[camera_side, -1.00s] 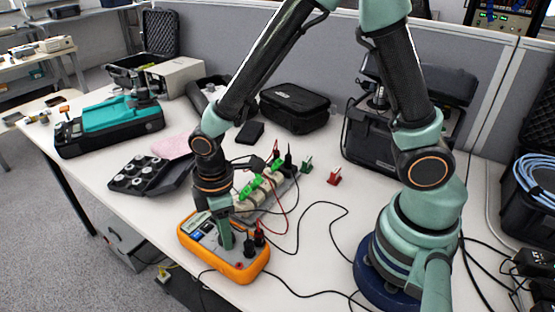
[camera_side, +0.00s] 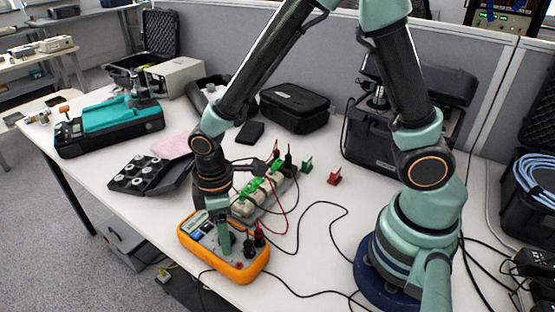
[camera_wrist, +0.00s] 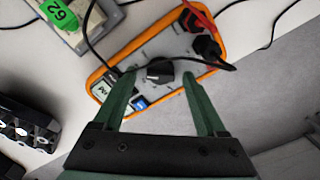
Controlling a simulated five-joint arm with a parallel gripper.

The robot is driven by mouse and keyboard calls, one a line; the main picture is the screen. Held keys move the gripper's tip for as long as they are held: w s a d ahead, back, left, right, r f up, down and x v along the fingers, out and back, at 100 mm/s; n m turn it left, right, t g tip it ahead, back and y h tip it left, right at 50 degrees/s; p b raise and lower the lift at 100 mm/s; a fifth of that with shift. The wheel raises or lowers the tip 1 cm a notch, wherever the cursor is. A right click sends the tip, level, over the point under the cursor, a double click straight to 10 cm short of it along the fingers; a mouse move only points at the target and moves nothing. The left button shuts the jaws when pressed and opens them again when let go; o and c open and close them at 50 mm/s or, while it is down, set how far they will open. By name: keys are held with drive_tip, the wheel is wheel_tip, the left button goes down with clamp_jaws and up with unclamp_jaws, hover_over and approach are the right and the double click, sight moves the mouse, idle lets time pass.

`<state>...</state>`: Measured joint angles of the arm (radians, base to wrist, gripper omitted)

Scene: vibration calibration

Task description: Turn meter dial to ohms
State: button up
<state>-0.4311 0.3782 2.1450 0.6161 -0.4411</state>
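The meter (camera_side: 222,248) is an orange-edged unit with a grey face, lying on the white table near its front edge. In the wrist view the meter (camera_wrist: 113,71) shows its dark dial (camera_wrist: 159,71), with a small display and a blue button to the dial's left. My gripper (camera_side: 224,243) points down over the meter's face. In the wrist view my gripper (camera_wrist: 160,74) has its two green fingers spread apart, one on each side of the dial, with gaps between. Whether the fingertips reach down to the dial's height is unclear. The dial's markings are too small to read.
Black and red plugs (camera_wrist: 205,40) with leads stand in the meter beside the right finger. A power strip (camera_side: 250,205) with green-tagged plugs lies behind the meter. A black tray of weights (camera_side: 138,174) is at left. Loose cables cross the table at right.

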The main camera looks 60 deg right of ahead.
wheel_tip(320, 180, up, 12)
idle(0.7)
drive_tip(key=s+d+r+m+t, duration=0.1)
drive_tip(key=d+r+m+t, duration=0.1)
drive_tip(key=d+r+m, duration=0.2)
drive_tip(key=s+d+r+m+t, duration=0.2)
drive_tip(key=d+m, duration=0.4)
drive_tip(key=d, duration=0.4)
wheel_tip(320, 180, up, 2)
drive_tip(key=shift+s+d+r+t, duration=0.1)
drive_tip(key=shift+s+d+t, duration=0.25)
drive_tip(key=shift+t, duration=0.45)
